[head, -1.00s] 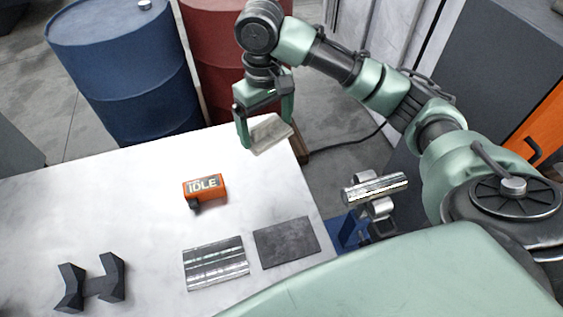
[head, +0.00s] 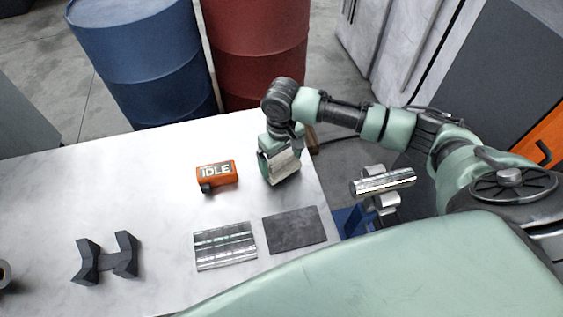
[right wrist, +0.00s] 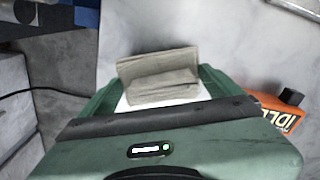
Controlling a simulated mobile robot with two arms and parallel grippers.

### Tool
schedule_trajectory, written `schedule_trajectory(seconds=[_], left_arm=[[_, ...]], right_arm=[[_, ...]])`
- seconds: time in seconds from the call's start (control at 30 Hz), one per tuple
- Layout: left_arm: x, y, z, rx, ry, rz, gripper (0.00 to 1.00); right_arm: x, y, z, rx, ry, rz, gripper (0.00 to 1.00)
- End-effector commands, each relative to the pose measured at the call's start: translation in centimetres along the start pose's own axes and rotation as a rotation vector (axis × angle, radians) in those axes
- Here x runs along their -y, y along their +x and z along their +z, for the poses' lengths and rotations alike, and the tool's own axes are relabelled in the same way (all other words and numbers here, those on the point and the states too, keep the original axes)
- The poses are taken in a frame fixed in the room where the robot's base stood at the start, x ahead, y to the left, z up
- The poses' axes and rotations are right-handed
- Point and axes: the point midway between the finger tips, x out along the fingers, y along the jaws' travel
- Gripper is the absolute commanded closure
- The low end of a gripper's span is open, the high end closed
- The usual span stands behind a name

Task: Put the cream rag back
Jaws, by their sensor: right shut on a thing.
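The cream rag (head: 284,170) is a folded, beige-grey piece of cloth near the right end of the white table. My right gripper (head: 279,164) points down over the table and is shut on the rag. In the right wrist view the folded rag (right wrist: 158,78) shows between the green fingers (right wrist: 160,92). I cannot tell whether the rag touches the table. My left gripper is not in view.
On the white table (head: 150,180) are an orange IDLE box (head: 216,175), a ribbed silver plate (head: 225,246), a dark grey mat (head: 294,229) and a dark cradle-like block (head: 106,258). Blue (head: 145,65) and red (head: 258,50) barrels stand behind it.

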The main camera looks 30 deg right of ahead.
Motion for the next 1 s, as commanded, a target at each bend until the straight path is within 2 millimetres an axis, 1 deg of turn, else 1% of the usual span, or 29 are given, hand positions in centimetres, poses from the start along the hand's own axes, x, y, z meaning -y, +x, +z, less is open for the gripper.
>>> schedule_trajectory(seconds=[0.03,0.1,0.17,0.53,0.57,0.6,0.87,0.97,1.0], left_arm=[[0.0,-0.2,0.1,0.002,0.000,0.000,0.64],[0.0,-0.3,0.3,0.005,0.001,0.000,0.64],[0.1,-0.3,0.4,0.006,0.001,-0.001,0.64],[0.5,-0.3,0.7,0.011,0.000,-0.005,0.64],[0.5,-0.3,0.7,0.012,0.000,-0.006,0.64],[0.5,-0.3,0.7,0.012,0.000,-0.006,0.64],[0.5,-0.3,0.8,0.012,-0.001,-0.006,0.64],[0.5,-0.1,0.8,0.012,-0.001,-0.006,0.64],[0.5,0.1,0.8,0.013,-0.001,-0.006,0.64]], right_arm=[[0.0,0.7,0.0,0.002,0.000,0.000,0.38],[0.1,1.5,0.0,0.001,-0.001,-0.001,0.38],[0.1,1.9,0.0,0.000,-0.001,-0.001,0.38],[0.1,2.2,0.0,-0.001,0.000,-0.001,0.38],[0.0,2.3,0.0,-0.001,0.000,-0.001,0.03],[0.0,2.3,0.0,-0.001,0.000,0.000,0.00],[0.0,2.1,0.0,-0.001,-0.001,0.000,0.00],[0.1,1.4,-0.1,-0.003,-0.001,-0.001,0.00],[0.0,0.9,-0.1,-0.004,-0.001,-0.001,0.00]])
